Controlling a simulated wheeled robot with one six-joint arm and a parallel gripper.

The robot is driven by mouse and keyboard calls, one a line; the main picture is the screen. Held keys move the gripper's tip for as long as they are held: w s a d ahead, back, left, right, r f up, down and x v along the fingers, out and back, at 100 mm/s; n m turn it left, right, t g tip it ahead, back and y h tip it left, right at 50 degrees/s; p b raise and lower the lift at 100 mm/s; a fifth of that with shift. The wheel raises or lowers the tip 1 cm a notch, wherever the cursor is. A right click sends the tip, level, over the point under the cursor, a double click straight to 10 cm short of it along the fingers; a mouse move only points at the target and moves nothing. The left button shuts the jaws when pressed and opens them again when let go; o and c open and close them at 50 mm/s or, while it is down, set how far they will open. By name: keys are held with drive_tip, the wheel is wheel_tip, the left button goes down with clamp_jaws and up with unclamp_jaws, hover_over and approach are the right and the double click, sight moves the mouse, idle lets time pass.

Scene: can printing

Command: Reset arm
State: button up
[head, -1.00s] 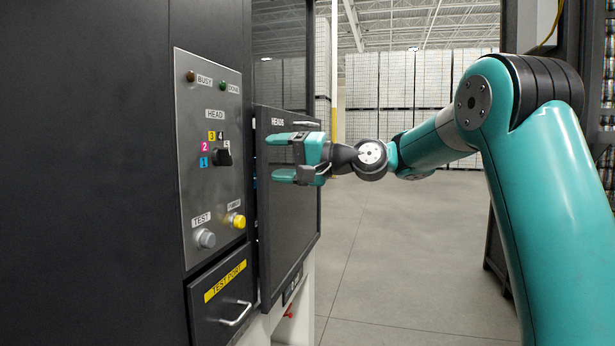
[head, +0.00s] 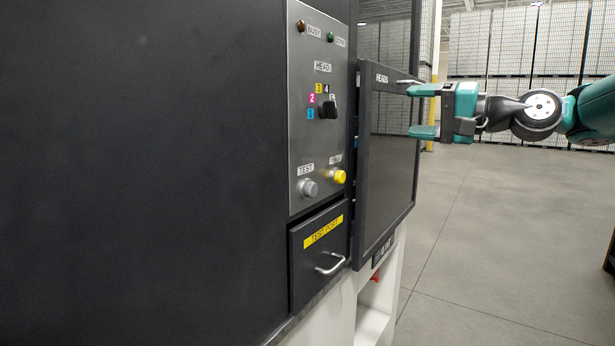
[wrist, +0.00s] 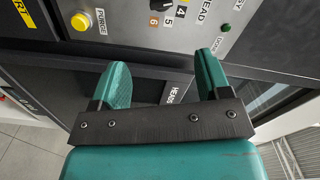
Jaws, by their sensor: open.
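My gripper (head: 416,111) is open at the right of the head view, in front of the upper right part of the dark HEADS panel (head: 388,170). Its two teal fingers point left, one above the other, with nothing between them. In the wrist view the gripper (wrist: 162,66) shows both fingers apart and empty, with the HEADS label visible between them. My arm reaches in from the right edge; most of it is out of frame. I cannot tell whether the upper finger touches the panel's small top handle (head: 409,82).
The grey control panel (head: 306,118) has a black head knob (head: 328,109), a yellow button (head: 339,177) and a grey test button (head: 309,188). Below it is the test port drawer (head: 318,262). Pallet stacks (head: 520,55) stand far back. Open floor (head: 490,240) lies right.

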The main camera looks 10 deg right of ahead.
drive_tip(key=s+a+f+n+g+h+b, duration=0.1)
drive_tip(key=s+a+f+n+g+h, duration=0.2)
drive_tip(key=s+a+f, duration=0.4)
drive_tip(key=s+a+f+n+g+b, duration=0.1)
drive_tip(key=s+a+f+n+g, duration=0.3)
drive_tip(key=a+f, duration=0.5)
drive_tip(key=s+f+n+g+h, duration=0.2)
drive_tip(key=s+f, duration=0.4)
drive_tip(key=s, duration=0.4)
drive_tip(key=s+f+n+g+h+b, duration=0.1)
drive_tip(key=s+f+n+g+h, duration=0.2)
drive_tip(key=s+f, duration=0.3)
drive_tip(key=s, duration=0.4)
drive_tip(key=shift+a+g+h, duration=0.3)
drive_tip(key=shift+g, duration=0.1)
drive_tip(key=shift+w, duration=0.1)
